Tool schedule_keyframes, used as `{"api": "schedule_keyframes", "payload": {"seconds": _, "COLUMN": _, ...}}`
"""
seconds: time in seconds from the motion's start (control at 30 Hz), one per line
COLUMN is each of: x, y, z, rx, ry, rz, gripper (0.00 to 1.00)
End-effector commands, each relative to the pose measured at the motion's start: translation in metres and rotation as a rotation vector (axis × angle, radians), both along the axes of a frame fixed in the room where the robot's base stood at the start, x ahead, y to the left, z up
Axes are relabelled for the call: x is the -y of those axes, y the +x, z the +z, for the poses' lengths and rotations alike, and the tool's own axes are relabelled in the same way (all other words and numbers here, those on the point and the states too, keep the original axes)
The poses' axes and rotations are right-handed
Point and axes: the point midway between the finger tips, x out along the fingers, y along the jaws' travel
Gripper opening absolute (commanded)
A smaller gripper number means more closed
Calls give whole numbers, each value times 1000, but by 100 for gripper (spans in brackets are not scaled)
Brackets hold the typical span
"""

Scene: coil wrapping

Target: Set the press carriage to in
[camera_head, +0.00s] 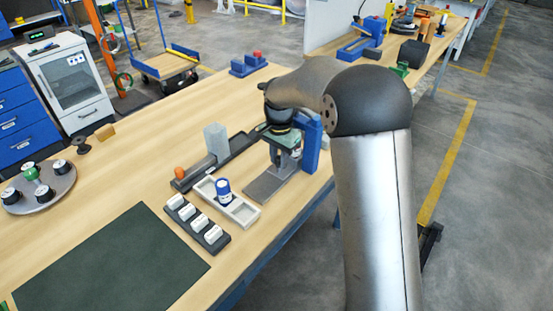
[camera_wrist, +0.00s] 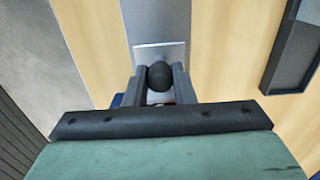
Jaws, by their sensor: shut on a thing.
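The press shows in the head view as a blue upright frame (camera_head: 311,145) with a flat grey base strip (camera_head: 268,187) reaching toward the front left. My gripper (camera_head: 287,163) is low beside the blue frame, over the strip. In the wrist view my gripper (camera_wrist: 158,82) is shut on a round black knob (camera_wrist: 158,74), one finger on each side. A light metal plate (camera_wrist: 147,55), which looks like part of the press carriage, lies just behind the knob on the grey strip (camera_wrist: 156,18). My arm and wrist hide most of the carriage in the head view.
Left of the press lies a dark rail with a grey block (camera_head: 216,141) and an orange knob (camera_head: 180,173). A pale tray (camera_head: 242,212) holds a blue-and-white spool (camera_head: 223,187). A black rack (camera_head: 213,236) holds several white pieces. A dark mat (camera_head: 110,262) covers the front left.

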Motion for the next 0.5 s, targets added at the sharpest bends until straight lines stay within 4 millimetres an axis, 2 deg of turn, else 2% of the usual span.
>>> {"api": "schedule_keyframes", "payload": {"seconds": 0.07, "x": 3, "y": 4, "z": 2, "rx": 12, "ry": -3, "rz": -3, "gripper": 0}}
{"api": "schedule_keyframes", "payload": {"seconds": 0.1, "x": 3, "y": 4, "z": 2, "rx": 13, "ry": -3, "rz": -3, "gripper": 34}}
{"api": "schedule_keyframes", "payload": {"seconds": 0.13, "x": 3, "y": 4, "z": 2, "rx": 12, "ry": -4, "rz": -3, "gripper": 42}}
{"api": "schedule_keyframes", "payload": {"seconds": 0.17, "x": 3, "y": 3, "z": 2, "rx": 12, "ry": -3, "rz": -3, "gripper": 45}}
{"api": "schedule_keyframes", "payload": {"seconds": 0.5, "x": 2, "y": 2, "z": 5, "rx": 9, "ry": -1, "rz": -2, "gripper": 45}}
